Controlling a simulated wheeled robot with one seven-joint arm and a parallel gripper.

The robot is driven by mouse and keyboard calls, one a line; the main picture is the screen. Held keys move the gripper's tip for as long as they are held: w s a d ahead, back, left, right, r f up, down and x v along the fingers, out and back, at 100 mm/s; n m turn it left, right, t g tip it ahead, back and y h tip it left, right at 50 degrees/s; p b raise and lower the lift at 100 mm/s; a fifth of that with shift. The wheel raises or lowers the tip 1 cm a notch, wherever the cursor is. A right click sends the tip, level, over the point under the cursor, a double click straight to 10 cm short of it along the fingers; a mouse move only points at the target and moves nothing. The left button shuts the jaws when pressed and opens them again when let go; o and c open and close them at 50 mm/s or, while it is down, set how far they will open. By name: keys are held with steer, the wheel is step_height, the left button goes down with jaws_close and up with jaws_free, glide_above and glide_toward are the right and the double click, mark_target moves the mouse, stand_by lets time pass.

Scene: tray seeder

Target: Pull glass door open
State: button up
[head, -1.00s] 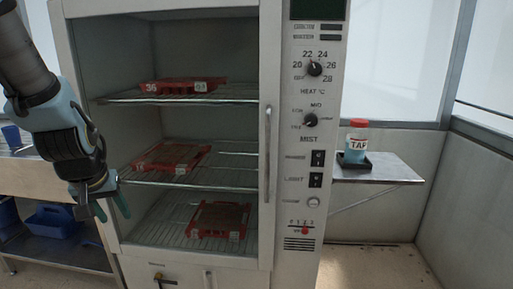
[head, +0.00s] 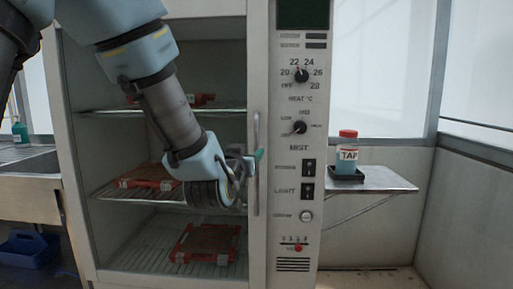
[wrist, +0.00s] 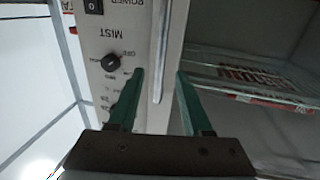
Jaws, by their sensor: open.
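The glass door (head: 259,60) of the white cabinet looks shut, with red trays showing through its pane. Its upright metal handle (head: 256,128) is on the door's right side, and it also shows in the wrist view (wrist: 161,60). My gripper (head: 256,160) is at mid-height on the handle, in front of the door. In the wrist view its two green fingers (wrist: 161,75) are open, with the handle running between them. I cannot tell whether either finger touches it. My arm covers part of the pane.
The control panel (head: 301,150) with knobs and switches is just right of the door. A metal side shelf (head: 385,181) holds a TAP bottle (head: 347,152) in a black tray. A sink counter (head: 30,165) and blue caddy (head: 28,250) are at the left.

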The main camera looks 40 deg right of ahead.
mark_target(255, 147)
steer(key=p+x, duration=0.1)
steer(key=x, duration=0.6)
steer(key=shift+w+d, duration=0.1)
steer(key=shift+w, duration=0.1)
steer(key=shift+c, duration=0.2)
jaws_close()
stand_by(1.0)
